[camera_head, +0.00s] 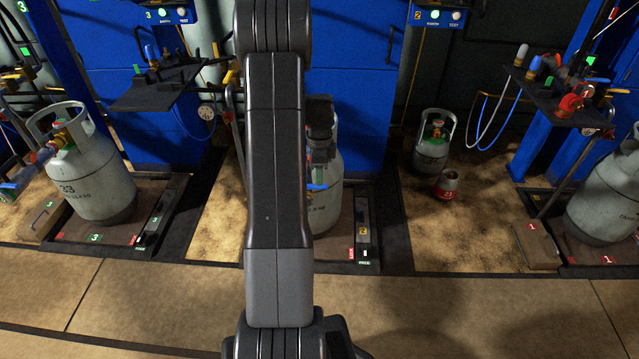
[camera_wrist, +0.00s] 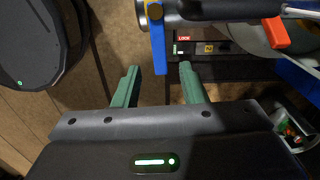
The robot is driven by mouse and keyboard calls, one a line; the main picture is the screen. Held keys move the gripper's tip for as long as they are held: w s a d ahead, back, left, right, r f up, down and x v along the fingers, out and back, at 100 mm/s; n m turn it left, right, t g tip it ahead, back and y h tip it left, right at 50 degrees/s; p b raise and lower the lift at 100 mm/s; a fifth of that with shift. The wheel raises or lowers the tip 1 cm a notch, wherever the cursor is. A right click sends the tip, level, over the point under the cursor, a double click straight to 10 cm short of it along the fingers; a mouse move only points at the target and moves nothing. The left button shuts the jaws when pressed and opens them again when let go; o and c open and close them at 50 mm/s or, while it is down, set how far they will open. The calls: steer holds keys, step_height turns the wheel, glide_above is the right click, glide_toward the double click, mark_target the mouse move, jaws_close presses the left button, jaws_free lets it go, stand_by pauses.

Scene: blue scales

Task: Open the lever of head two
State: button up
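In the wrist view, my gripper (camera_wrist: 159,72) has two green fingers spread apart with a gap between them. A blue lever (camera_wrist: 158,45) extends from a metal fitting (camera_wrist: 180,10) and appears in line with that gap. It looks clear of both fingers; how deep it sits between them I cannot tell. In the head view, my arm covers much of station two. The grey gas cylinder (camera_head: 330,195) there stands on a scale marked with a yellow 2 (camera_head: 363,231). A blue piece (camera_head: 317,187) shows beside my arm; the fingers are not clearly visible there.
A red piece (camera_wrist: 276,33) sits right of the fitting. Cylinder 33 (camera_head: 95,185) is left. The front floor is clear.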

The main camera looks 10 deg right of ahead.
steer(key=shift+f, duration=1.85)
jaws_close()
